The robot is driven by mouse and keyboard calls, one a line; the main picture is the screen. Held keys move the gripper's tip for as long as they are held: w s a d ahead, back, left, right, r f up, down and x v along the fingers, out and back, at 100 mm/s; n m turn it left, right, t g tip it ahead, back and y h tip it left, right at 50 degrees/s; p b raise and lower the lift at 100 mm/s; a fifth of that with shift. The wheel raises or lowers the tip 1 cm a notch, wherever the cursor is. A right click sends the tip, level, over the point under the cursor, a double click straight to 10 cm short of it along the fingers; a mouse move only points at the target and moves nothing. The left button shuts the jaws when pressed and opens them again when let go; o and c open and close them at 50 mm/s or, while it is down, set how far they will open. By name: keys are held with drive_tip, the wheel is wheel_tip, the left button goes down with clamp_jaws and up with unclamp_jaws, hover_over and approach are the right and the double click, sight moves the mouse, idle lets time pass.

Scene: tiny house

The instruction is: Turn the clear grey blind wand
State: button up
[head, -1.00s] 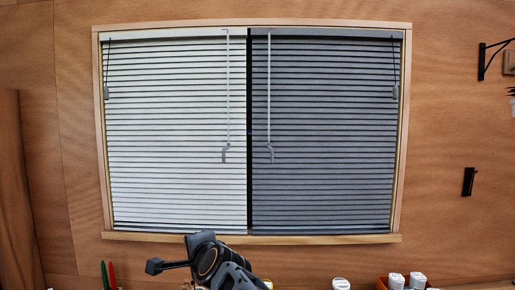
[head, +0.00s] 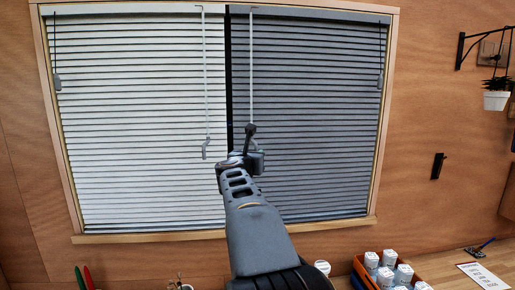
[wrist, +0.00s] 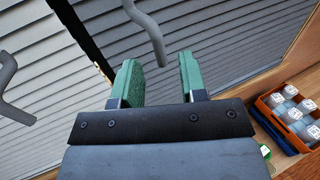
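Two blind wands hang at the window. The right wand (head: 251,75) hangs in front of the grey blind (head: 310,110), and its lower end is hidden behind my gripper (head: 247,150). In the wrist view its grey cranked handle (wrist: 150,30) reaches down into the gap between the fingertips, nearer the middle than either finger, with space on both sides. My gripper, with green finger pads, is open in the wrist view (wrist: 158,75). The left wand (head: 206,80) hangs by the white blind (head: 130,120); its cranked handle shows at the left of the wrist view (wrist: 12,90).
A wooden sill (head: 150,236) runs under the window. An orange crate (head: 362,268) of white-capped bottles stands on the counter at lower right. A potted plant (head: 496,100) hangs from a wall bracket at right. Pull cords with tassels hang at both outer blind edges.

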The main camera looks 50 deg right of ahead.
drive_tip(key=shift+p+x, duration=0.75)
drive_tip(key=shift+x, duration=2.2)
clamp_jaws()
